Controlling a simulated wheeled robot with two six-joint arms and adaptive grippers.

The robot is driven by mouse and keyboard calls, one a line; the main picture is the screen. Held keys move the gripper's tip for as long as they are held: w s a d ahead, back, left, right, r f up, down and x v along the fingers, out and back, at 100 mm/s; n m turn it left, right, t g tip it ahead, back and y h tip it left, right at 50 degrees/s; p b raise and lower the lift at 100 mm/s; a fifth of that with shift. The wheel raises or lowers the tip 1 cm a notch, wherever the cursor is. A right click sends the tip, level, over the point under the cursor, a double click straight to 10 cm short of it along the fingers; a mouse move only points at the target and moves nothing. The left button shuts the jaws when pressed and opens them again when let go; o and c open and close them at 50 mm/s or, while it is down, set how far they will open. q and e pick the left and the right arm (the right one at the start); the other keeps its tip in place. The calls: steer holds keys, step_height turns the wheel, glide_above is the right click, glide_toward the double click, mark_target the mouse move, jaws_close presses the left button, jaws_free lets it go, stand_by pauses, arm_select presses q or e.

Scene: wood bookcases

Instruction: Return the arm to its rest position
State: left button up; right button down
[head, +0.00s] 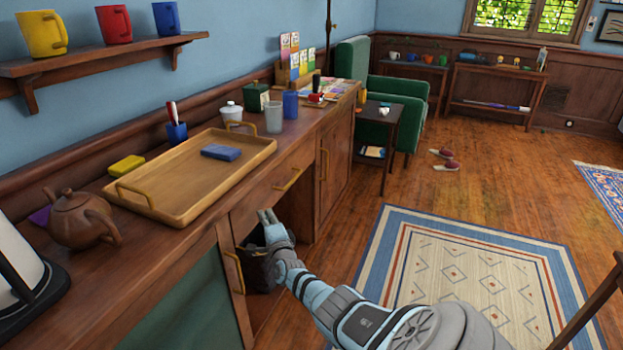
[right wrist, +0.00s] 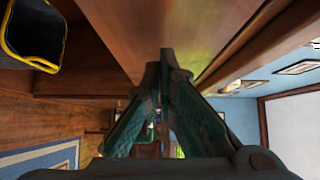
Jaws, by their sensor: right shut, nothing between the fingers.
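My right arm (head: 366,318) reaches in from the lower right of the head view. My right gripper (head: 267,215) is at its end, in front of the sideboard's open lower space and below the drawer front. Its fingers look together, with nothing between them. In the right wrist view the fingertips (right wrist: 165,65) meet close to a wooden surface. My left gripper is in neither view.
A wooden sideboard (head: 75,275) runs along the left wall, holding a tray (head: 255,152), a teapot (head: 82,218) and cups. A dark bin (head: 262,272) stands below, behind my gripper. A patterned rug (head: 470,285) lies on the open floor at right.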

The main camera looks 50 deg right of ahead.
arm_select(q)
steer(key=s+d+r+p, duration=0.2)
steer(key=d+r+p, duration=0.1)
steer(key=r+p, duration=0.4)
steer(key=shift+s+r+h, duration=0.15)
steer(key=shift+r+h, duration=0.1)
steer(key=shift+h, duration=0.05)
arm_select(e)
steer(key=s+d+v, duration=0.1)
steer(key=v, duration=1)
steer(key=shift+s, duration=0.25)
